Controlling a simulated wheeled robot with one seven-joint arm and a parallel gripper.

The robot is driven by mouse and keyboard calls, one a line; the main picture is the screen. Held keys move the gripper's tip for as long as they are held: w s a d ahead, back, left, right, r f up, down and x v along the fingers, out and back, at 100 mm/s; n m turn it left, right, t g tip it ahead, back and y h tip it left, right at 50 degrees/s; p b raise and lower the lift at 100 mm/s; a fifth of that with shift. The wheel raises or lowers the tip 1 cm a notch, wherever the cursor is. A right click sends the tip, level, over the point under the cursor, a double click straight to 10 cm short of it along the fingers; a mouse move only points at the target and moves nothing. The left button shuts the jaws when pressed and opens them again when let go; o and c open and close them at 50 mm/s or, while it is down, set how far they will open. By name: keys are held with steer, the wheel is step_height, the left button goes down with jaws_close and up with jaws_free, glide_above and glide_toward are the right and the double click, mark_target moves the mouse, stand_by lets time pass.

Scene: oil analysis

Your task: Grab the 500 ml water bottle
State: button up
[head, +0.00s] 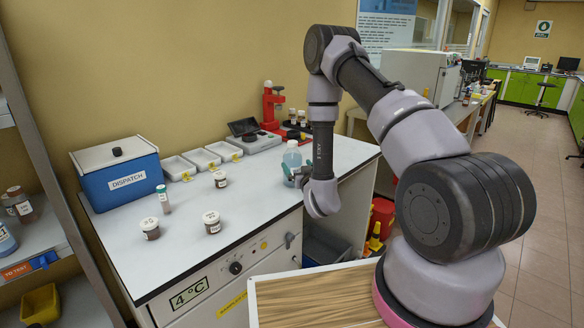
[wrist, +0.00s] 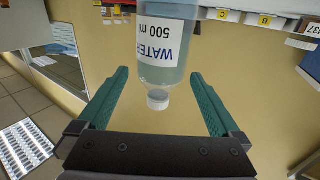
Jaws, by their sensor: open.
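The 500 ml water bottle (head: 292,157) stands upright near the right end of the white bench, with pale blue liquid inside. In the wrist view the bottle (wrist: 166,50) appears upside down, with a white cap and a label reading "WATER 500 ml". My gripper (wrist: 160,76) is open, one teal finger on each side of the bottle's cap end, with visible gaps on both sides. In the head view my gripper (head: 297,174) is beside the bottle, and my wrist partly hides its lower part.
A grey scale (head: 254,140) and a red device (head: 271,108) stand behind the bottle. White trays (head: 201,157), a blue DISPATCH box (head: 117,175) and several small jars (head: 212,221) are to the left. The bench's front middle (head: 255,210) is clear.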

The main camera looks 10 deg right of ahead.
steer(key=w, duration=0.5)
steer(key=w+a, duration=0.1)
steer(key=w, duration=0.2)
steer(key=shift+w, duration=0.15)
steer(key=shift+r, duration=0.1)
steer(key=c, duration=1.4)
jaws_close()
steer(key=shift+r, duration=0.1)
